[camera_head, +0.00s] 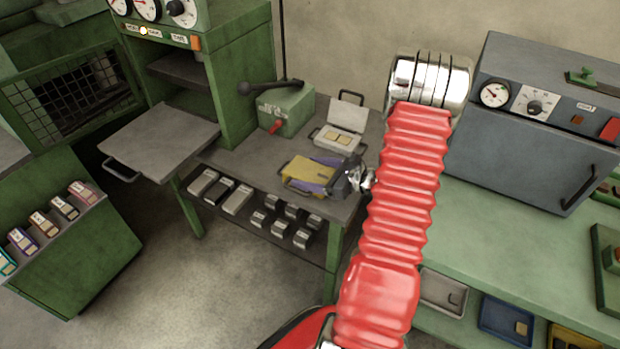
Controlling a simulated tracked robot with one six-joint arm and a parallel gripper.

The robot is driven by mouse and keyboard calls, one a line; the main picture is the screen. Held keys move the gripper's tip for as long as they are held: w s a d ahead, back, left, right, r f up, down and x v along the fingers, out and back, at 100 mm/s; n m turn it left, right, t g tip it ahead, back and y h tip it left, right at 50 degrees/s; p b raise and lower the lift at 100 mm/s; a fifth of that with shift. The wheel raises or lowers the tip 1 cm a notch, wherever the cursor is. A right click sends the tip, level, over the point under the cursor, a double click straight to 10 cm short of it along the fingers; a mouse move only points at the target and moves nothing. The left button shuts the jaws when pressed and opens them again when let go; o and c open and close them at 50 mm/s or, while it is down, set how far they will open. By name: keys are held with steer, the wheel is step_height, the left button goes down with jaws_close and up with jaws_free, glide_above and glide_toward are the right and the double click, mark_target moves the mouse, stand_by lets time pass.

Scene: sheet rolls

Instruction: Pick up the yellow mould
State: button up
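The yellow mould (309,169) lies flat on the grey top of the work table, with a thin handle at its near left side. My gripper (313,175) is at the mould, reaching in from the right. One purple finger shows along the mould's near side and the other along its far side. I cannot tell whether the fingers press on the mould or stand a little apart from it. My wrist hides the mould's right end.
An opened grey mould (339,138) sits just behind. A green box with a black lever (286,109) stands at the back left. A grey-blue oven (534,130) stands on the right bench.

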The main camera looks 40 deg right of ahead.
steer(key=c, duration=1.6)
steer(key=shift+r, duration=0.1)
steer(key=shift+c, duration=0.6)
steer(key=shift+r, duration=0.15)
steer(key=shift+r, duration=4.85)
